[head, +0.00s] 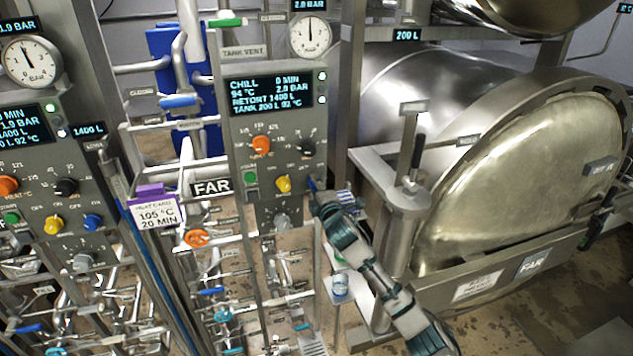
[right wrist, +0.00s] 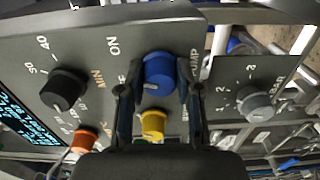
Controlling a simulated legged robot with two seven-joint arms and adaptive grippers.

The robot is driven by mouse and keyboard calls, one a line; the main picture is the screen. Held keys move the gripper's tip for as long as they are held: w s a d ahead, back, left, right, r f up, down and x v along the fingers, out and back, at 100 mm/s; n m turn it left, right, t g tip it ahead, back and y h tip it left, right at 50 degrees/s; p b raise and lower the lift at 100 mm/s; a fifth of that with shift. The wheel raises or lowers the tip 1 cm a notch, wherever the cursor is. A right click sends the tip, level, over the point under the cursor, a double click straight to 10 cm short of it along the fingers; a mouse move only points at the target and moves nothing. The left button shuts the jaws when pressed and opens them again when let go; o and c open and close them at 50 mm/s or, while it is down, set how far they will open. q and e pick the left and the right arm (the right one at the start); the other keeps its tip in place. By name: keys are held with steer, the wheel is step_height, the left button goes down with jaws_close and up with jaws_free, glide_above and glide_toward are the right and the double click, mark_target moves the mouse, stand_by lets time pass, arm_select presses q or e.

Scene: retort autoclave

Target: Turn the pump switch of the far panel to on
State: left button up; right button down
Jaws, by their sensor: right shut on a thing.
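The far panel (head: 240,160) stands upright left of the large steel vessel, with a FAR sign beside it. Its pump switch is a blue knob (right wrist: 160,68) with PUMP lettering beside it in the right wrist view. My right gripper (head: 316,192) is at the panel's right edge and mostly hides that knob in the head view. In the right wrist view the two fingers of my right gripper (right wrist: 158,92) stand on either side of the blue knob, shut on it. A small pale mark shows on the knob; I cannot tell its exact setting. My left gripper is out of view.
A yellow knob (head: 284,184), an orange knob (head: 261,145), a black knob (head: 306,147) and a grey knob (head: 282,221) sit close by on the panel. Another panel (head: 50,180) stands at left. Pipes and valves crowd below; the vessel door (head: 530,180) is at right.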

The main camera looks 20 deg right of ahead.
steer(key=shift+a+f+m+p, duration=0.1)
steer(key=shift+f+m+p, duration=0.15)
steer(key=shift+m, duration=0.4)
steer(key=shift+a+f+m+p, duration=0.15)
steer(key=shift+m+p, duration=0.15)
steer(key=shift+m, duration=0.35)
steer(key=shift+d, duration=0.15)
steer(key=c, duration=1)
jaws_free()
steer(key=shift+c, duration=0.2)
steer(key=shift+o, duration=1.3)
steer(key=shift+w+r, duration=0.1)
steer(key=shift+s+r, duration=0.1)
steer(key=shift+s, duration=0.1)
steer(key=s, duration=1.1)
steer(key=shift+s+d, duration=0.25)
